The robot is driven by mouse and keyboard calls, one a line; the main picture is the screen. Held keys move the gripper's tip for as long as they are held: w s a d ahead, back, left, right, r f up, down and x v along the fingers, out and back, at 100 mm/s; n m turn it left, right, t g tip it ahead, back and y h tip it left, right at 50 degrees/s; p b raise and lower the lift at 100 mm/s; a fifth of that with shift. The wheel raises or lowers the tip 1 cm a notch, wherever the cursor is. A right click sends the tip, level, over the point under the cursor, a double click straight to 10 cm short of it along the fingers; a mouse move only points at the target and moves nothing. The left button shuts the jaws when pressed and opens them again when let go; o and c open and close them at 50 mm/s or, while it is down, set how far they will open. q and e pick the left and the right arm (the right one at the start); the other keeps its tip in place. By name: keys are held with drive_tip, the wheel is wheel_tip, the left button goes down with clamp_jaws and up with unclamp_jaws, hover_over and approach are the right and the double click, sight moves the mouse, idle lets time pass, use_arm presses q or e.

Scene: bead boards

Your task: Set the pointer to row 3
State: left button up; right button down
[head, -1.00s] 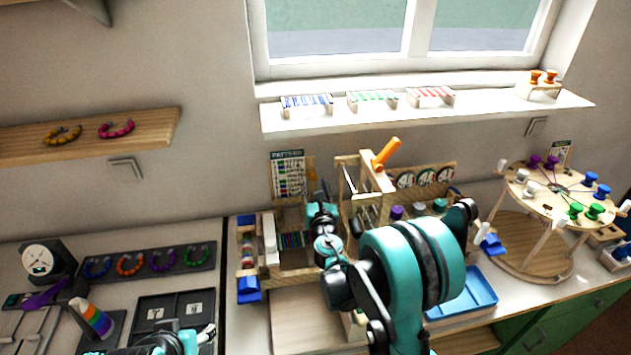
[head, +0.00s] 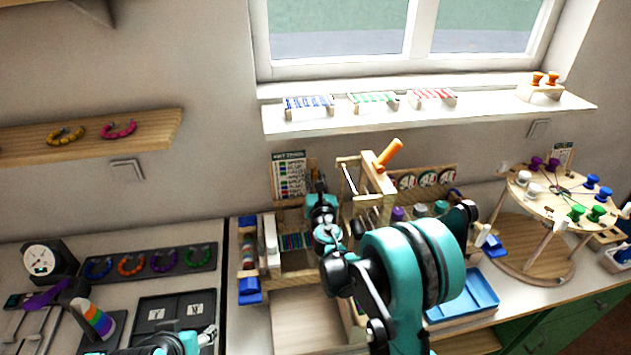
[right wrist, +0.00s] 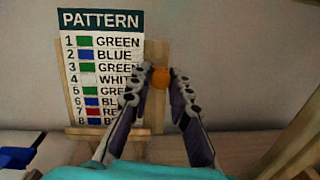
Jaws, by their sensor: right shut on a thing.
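The pattern card (right wrist: 100,70) stands upright on a wooden stand and lists colour names in numbered rows; it also shows in the head view (head: 290,174). The orange pointer knob (right wrist: 158,78) is at the right side of the card, about level with rows 3 and 4 in the right wrist view. My right gripper (right wrist: 160,79) is shut on this knob; in the head view, its fingers (head: 320,183) reach toward the card and hide the knob. My left gripper (head: 207,334) is at the bottom edge, away from the card, and its jaws are unclear.
A wooden loom-like frame with an orange handle (head: 388,154) stands right of my right gripper. A blue tray (head: 470,295) is in front, and a round peg stand (head: 560,195) is at the right. Bead rings lie on a dark board (head: 150,263) at the left.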

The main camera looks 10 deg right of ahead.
drive_tip(key=shift+r, duration=0.25)
drive_tip(key=c, duration=1.4)
unclamp_jaws()
drive_tip(key=s, duration=1.2)
drive_tip(key=shift+a, duration=0.45)
